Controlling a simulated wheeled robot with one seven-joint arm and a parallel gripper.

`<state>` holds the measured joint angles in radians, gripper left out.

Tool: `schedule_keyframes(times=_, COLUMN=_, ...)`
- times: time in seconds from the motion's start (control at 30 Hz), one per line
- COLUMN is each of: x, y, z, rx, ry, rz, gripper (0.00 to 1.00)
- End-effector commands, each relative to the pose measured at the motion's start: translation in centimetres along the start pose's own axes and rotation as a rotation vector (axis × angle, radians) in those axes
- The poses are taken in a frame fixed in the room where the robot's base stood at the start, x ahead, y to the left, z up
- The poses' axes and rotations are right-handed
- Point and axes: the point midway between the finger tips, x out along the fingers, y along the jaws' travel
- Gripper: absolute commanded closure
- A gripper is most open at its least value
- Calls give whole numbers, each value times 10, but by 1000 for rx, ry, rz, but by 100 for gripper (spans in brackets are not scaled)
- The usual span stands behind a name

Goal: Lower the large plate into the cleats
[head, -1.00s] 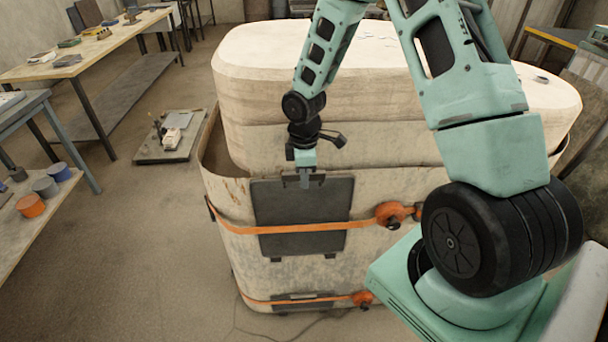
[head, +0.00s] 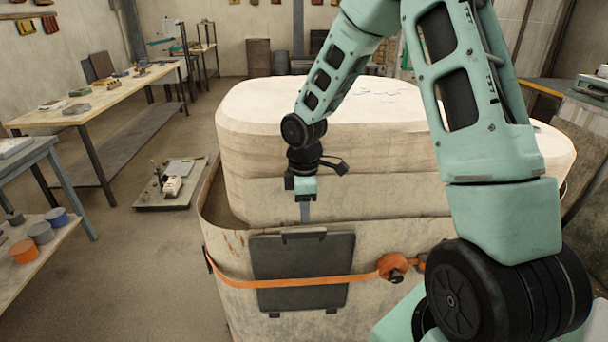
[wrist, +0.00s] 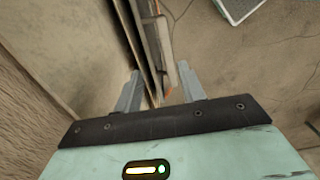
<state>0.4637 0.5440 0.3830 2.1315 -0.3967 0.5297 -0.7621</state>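The large plate (head: 300,262) is a dark flat panel with a handle bar on its top edge. It stands upright against the front wall of the pale ladle (head: 225,260). An orange strap (head: 320,283) runs across its lower half. Two small cleats (head: 331,311) show at its bottom edge; how deep it sits in them I cannot tell. My gripper (head: 305,220) points down just above the handle, apart from it in the head view. In the wrist view my gripper (wrist: 158,86) has its fingers spread, with the plate's edge (wrist: 155,35) below and between them.
An orange strap buckle (head: 393,266) sticks out right of the plate. A low pallet (head: 185,200) with small items lies on the floor at left. Workbenches (head: 100,115) and a shelf of coloured tins (head: 40,235) stand farther left. The floor between is clear.

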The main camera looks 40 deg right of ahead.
Motion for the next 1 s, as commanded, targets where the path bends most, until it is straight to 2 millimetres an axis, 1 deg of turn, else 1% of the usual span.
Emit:
schedule_keyframes(times=0.03, x=-14, y=2, z=0, rx=3, ry=2, rz=6, gripper=60)
schedule_keyframes(times=0.2, x=-54, y=1, z=0, rx=1, ry=2, rz=7, gripper=60)
schedule_keyframes(times=0.3, x=-73, y=1, z=0, rx=1, ry=1, rz=6, gripper=60)
schedule_keyframes(times=0.43, x=-92, y=1, z=0, rx=1, ry=2, rz=5, gripper=60)
schedule_keyframes(times=0.63, x=-105, y=0, z=0, rx=-1, ry=1, rz=2, gripper=60)
schedule_keyframes(times=1.0, x=-106, y=0, z=0, rx=-1, ry=1, rz=1, gripper=60)
